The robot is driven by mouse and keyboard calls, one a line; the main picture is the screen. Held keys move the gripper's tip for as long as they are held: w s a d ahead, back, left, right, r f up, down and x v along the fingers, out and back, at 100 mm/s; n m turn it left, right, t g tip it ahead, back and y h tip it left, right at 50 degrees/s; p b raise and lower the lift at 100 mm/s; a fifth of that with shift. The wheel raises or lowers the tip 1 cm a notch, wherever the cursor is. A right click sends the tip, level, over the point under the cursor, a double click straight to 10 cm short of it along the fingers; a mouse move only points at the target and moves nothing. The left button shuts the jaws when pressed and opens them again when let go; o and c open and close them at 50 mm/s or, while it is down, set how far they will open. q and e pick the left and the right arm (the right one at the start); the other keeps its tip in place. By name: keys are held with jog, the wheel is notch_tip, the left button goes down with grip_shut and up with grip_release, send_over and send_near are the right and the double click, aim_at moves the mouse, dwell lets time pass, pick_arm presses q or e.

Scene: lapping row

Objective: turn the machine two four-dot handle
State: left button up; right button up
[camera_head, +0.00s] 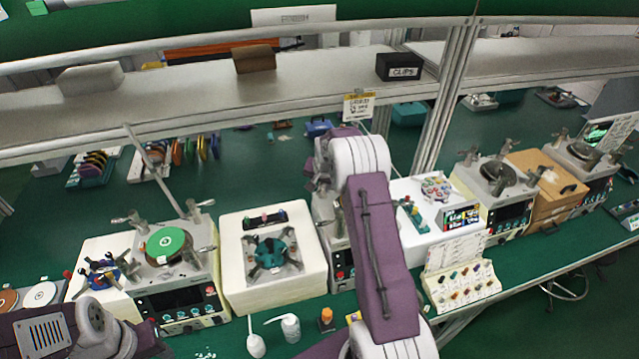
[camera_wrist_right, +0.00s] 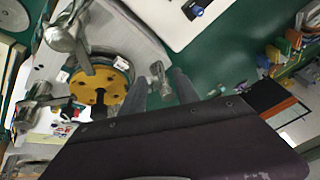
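A grey lapping machine (camera_head: 342,258) stands mid-bench in the head view, mostly hidden behind my right arm. In the right wrist view a machine top with a yellow disc (camera_wrist_right: 101,86) shows, with metal handles around it: one at the upper left (camera_wrist_right: 66,38) and one at the left (camera_wrist_right: 38,97). Their dot marks are too small to read. My right gripper (camera_wrist_right: 160,84) shows two dark fingers apart, beside the disc. A grey post-like piece (camera_wrist_right: 158,70) shows between them; I cannot tell whether they touch it. In the head view this gripper is hidden behind the wrist. My left gripper is not visible.
A machine with a green disc (camera_head: 165,243) stands at left, beside a white fixture block (camera_head: 272,262). Further machines (camera_head: 492,178) (camera_head: 580,163) and a wooden drawer box (camera_head: 545,180) stand at right. White bottles (camera_head: 290,328) stand at the front. An upright post (camera_head: 447,95) rises behind.

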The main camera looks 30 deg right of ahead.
aim_at(319, 190)
jog(key=p+x, duration=0.1)
jog(key=x, duration=0.3)
jog(key=shift+d+r, duration=0.1)
jog(key=shift+c, duration=0.9)
grip_shut()
dwell(0.4)
